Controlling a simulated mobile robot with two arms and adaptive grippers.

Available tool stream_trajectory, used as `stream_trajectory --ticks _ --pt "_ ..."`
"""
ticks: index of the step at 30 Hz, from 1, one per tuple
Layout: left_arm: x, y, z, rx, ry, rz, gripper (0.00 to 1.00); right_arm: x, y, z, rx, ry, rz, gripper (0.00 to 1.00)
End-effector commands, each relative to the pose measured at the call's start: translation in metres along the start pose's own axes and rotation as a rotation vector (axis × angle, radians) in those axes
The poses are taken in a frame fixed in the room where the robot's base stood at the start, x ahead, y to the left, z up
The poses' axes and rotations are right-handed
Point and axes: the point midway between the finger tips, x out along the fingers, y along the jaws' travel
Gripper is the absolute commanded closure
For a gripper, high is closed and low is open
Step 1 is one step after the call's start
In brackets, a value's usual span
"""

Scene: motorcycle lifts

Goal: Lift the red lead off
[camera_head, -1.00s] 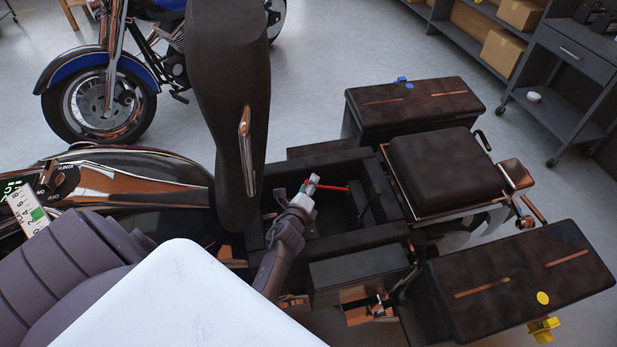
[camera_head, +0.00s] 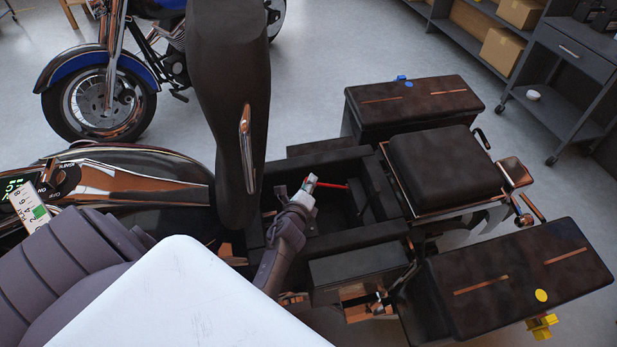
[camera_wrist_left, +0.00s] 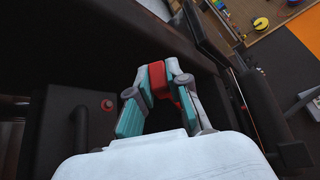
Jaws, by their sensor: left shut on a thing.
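The red lead (camera_head: 333,186) shows as a thin red strip inside the open dark bay under the raised seat of the motorcycle. Its red end (camera_wrist_left: 157,77) is between the fingers of my left gripper (camera_wrist_left: 158,88) in the left wrist view. My left gripper (camera_head: 309,184) is shut on it. A dark box (camera_wrist_left: 72,135) with a small red round post (camera_wrist_left: 106,104) lies left of the gripper in the wrist view. The held red end appears apart from this post. My right gripper is in neither view.
The raised seat (camera_head: 228,100) stands upright left of the bay. The bay's dark walls (camera_head: 372,190) are close around the gripper. Panniers (camera_head: 415,103) and a rear seat (camera_head: 445,165) lie right. A blue motorcycle (camera_head: 105,100) stands behind; the floor between is clear.

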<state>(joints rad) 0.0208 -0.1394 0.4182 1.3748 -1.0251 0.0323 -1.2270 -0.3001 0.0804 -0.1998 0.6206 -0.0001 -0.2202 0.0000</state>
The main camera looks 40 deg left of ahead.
Motion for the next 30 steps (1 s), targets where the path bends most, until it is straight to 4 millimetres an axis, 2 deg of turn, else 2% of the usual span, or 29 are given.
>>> stream_trajectory --ticks 10,18,30 --pt "0.0 -0.035 0.003 0.15 0.0 0.098 1.0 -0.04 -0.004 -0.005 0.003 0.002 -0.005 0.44" --pt "0.004 -0.065 -0.004 0.318 0.0 0.21 1.0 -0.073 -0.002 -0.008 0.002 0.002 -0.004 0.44" --pt "0.012 -0.086 -0.015 0.48 -0.002 0.32 1.0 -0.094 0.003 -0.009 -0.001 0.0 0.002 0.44"
